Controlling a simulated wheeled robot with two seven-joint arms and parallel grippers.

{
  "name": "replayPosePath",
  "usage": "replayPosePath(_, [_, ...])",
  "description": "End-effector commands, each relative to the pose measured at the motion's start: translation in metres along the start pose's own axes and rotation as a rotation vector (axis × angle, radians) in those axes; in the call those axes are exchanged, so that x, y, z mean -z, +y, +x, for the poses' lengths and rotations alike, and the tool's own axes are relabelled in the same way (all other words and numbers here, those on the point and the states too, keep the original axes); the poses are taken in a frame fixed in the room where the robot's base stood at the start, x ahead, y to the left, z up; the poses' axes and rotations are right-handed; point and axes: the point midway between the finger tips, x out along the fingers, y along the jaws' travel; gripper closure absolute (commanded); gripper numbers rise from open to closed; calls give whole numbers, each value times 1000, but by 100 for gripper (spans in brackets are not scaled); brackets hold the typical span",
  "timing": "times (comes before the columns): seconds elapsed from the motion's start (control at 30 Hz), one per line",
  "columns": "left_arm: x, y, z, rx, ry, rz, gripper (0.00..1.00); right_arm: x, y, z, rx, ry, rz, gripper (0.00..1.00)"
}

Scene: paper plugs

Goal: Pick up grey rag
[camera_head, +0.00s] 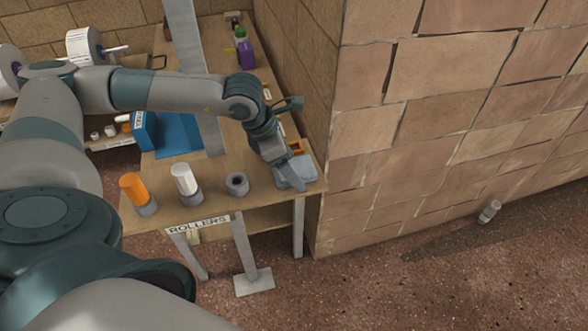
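The grey rag (301,172) lies at the right end of the wooden table, near its front corner and close to the brick wall. My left arm reaches across from the left, and my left gripper (294,180) points down at the rag, over or touching it. The fingers partly cover the rag, and I cannot tell whether they are open or shut on it. My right gripper is not in view.
On the table (215,200) stand an orange roller (133,188), a white roller (184,178) and a grey ring-shaped holder (237,184). A blue box (177,133) and a purple bottle (246,55) are farther back. The brick wall (440,120) bounds the right side.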

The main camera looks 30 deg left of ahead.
Motion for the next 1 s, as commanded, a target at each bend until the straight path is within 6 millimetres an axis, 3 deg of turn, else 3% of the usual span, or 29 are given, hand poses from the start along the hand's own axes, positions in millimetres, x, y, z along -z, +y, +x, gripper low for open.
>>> replayPosePath(0.8, [1, 0, 2, 0, 0, 0, 25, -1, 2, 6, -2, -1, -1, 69])
replayPosePath(1.0, [0, 0, 1, 0, 0, 0, 69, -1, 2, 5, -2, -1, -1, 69])
